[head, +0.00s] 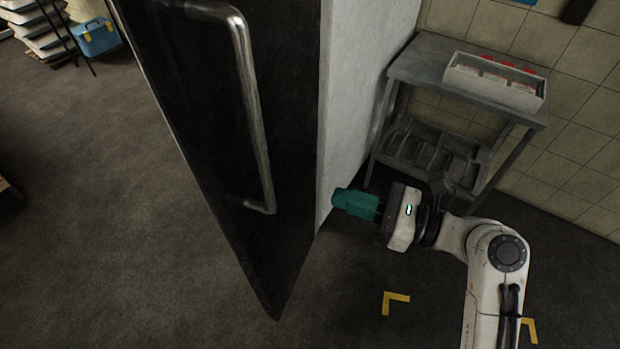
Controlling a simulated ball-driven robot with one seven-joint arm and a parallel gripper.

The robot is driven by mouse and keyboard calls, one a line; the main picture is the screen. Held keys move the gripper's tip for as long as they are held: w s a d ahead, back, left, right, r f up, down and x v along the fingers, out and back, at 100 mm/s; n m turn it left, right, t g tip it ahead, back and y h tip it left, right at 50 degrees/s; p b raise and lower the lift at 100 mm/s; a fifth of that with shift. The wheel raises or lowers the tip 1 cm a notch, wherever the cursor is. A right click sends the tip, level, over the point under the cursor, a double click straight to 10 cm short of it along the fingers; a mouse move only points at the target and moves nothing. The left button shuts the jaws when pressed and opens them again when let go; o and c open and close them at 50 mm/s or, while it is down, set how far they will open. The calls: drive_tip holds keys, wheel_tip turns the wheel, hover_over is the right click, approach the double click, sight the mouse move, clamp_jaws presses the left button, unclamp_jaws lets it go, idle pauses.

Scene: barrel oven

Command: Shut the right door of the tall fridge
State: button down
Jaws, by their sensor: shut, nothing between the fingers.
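A tall dark door (220,110) with a long steel handle (255,110) fills the left middle of the head view. Its lower corner points toward me, and its top runs out of view. A pale upright panel (365,60) adjoins its right edge in the picture. I cannot tell how far the door stands open, and the fridge interior is not visible. My gripper (342,203) has teal fingers, shut and empty. It points left, just right of the door's lower edge and the pale panel's foot. I cannot tell whether it touches either.
A grey metal stand (425,62) against the tiled wall carries a pale tray (495,82) with small packets, and dark trays on its lower shelf. A blue cooler box (96,38) is at the far left. The floor left of the door is largely clear. Yellow floor marks (395,300) lie near my arm.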

drive_tip(key=p+x, duration=0.1)
drive_tip(key=x, duration=1.2)
drive_tip(key=shift+a, duration=0.3)
drive_tip(key=shift+w, duration=0.15)
